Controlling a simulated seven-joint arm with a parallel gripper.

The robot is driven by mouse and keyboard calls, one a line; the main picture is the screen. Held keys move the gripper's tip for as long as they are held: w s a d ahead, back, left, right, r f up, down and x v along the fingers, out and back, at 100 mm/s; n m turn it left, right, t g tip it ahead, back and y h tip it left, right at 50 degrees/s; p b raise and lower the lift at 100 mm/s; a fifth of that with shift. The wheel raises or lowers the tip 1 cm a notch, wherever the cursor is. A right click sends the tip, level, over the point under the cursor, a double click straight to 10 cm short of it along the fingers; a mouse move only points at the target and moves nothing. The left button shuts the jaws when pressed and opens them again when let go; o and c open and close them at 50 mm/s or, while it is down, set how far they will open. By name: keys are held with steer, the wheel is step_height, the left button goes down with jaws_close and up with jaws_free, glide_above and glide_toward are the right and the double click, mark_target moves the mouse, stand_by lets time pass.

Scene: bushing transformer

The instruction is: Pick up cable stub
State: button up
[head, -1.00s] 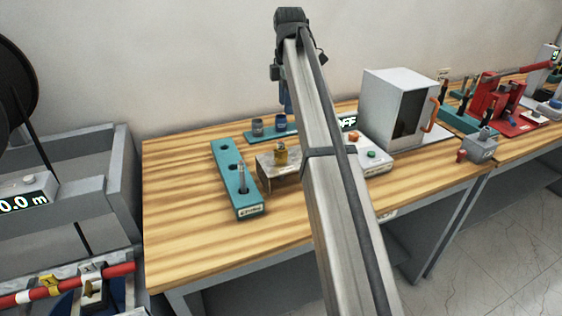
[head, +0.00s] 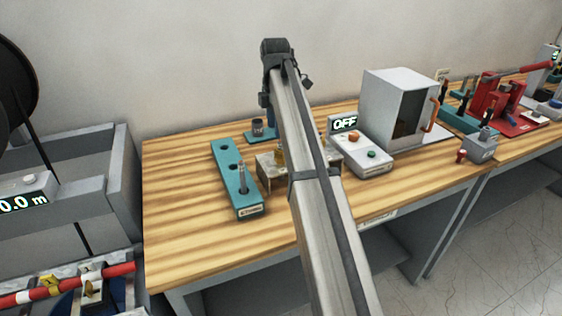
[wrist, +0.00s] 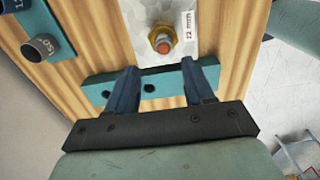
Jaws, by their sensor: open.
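The teal rack (head: 228,165) lies on the bench with a thin grey upright piece (head: 242,178) in its front hole. A grey metal stand (head: 268,172) beside it bears a brass fitting, which shows in the wrist view as a brass nut (wrist: 163,39) with a copper-coloured round centre. I cannot tell which of these is the cable stub. My gripper (wrist: 159,68) is open and empty, its blue fingers apart above the teal rack (wrist: 170,97), with the nut ahead of the fingertips. In the head view my arm partly covers the stand and mostly hides the gripper.
A second teal holder (wrist: 40,18) carries dark cups. A control box (head: 362,152) with a display reading OFF and a white cabinet (head: 388,85) stand to the right. Bare bench top (head: 180,220) lies left of the rack.

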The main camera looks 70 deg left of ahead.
steer(key=shift+w+d+f, duration=0.2)
steer(key=shift+w+f, duration=0.05)
steer(key=shift+f, duration=0.35)
steer(key=f, duration=0.3)
steer(key=shift+w+d, duration=0.2)
steer(key=shift+w, duration=0.15)
steer(key=shift+f, duration=0.5)
jaws_close()
